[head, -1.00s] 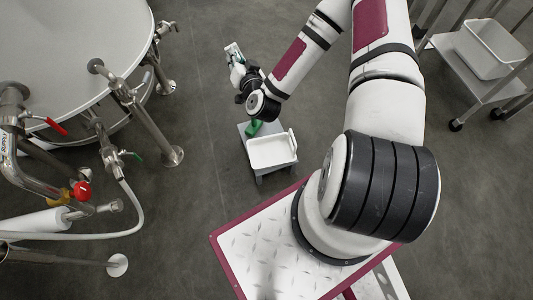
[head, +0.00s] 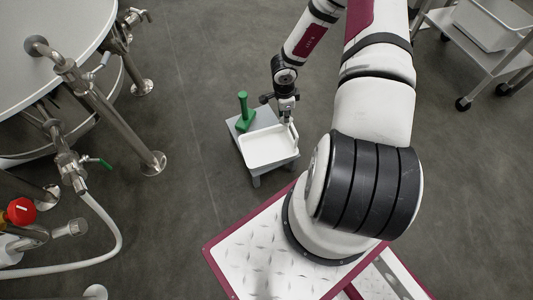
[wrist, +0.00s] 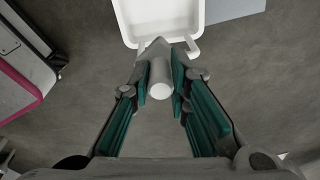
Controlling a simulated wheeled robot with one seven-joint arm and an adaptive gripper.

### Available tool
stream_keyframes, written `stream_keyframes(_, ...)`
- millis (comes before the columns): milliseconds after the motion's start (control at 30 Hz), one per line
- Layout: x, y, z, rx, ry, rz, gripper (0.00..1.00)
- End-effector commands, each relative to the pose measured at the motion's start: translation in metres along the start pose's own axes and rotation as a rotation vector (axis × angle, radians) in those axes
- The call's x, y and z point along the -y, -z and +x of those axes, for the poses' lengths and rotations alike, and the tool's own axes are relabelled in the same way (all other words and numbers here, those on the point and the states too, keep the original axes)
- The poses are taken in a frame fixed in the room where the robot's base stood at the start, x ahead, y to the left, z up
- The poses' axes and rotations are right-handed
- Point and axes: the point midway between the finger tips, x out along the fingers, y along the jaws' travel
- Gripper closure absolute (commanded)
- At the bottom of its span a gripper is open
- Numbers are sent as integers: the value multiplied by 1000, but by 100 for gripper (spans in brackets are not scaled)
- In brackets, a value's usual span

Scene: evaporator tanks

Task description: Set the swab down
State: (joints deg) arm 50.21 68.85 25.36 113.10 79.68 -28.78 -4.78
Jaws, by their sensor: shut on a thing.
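My gripper (wrist: 161,72) is shut on the swab (wrist: 160,89), whose round white end points toward the wrist camera. The far part of the swab is hard to make out. In the wrist view the tray (wrist: 128,30) lies beyond the fingertips at the top. I cannot tell whether the swab touches the tray.
The tray sits on a small grey stand (head: 235,124). A green tool with an upright handle (head: 243,108) stands behind the tray. A steel tank (head: 45,65) with pipes is at left, a trolley (head: 480,55) at upper right.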

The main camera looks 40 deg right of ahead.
Motion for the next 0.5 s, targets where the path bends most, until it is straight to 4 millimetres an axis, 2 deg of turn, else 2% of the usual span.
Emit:
stream_keyframes(33, 4, -2, 11, 19, -15, 53, 100)
stream_keyframes(200, 11, -5, 24, 70, -56, 194, 100)
stream_keyframes(367, 15, -7, 30, 91, -71, 254, 100)
stream_keyframes(500, 13, -10, 52, 95, -77, 262, 100)
